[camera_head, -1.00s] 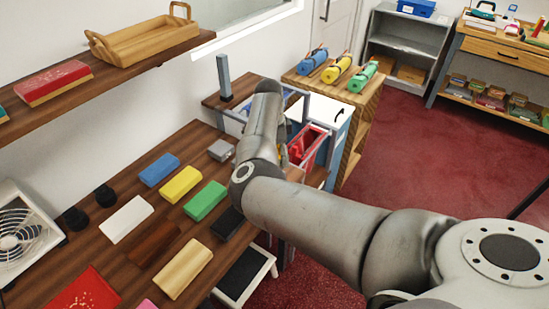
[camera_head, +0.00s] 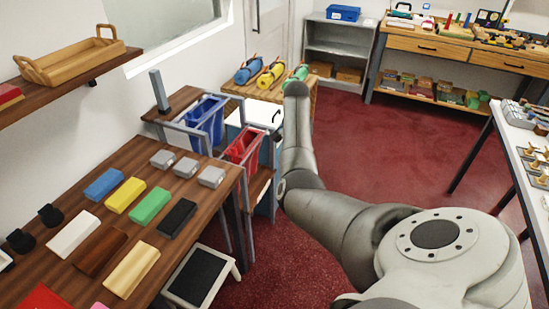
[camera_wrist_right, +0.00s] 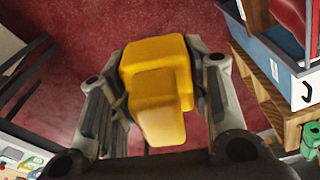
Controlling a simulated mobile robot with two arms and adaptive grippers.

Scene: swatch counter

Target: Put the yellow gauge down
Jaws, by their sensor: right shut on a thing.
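The yellow gauge (camera_wrist_right: 160,85) is a blocky yellow piece with a narrower lower part, seen in the right wrist view. My right gripper (camera_wrist_right: 164,100) is shut on it, with a finger on each side, and holds it above the red floor. In the head view my right arm reaches forward past the counter's right end; its gripper and the gauge are hidden there. My left gripper is in neither view.
The wooden counter (camera_head: 226,179) holds coloured blocks and three grey blocks. Beyond it are a blue bin (camera_head: 205,122), a red bin (camera_head: 244,145) and a wooden cabinet bearing coloured rolls (camera_head: 270,73). Red floor (camera_head: 395,135) is open on the right.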

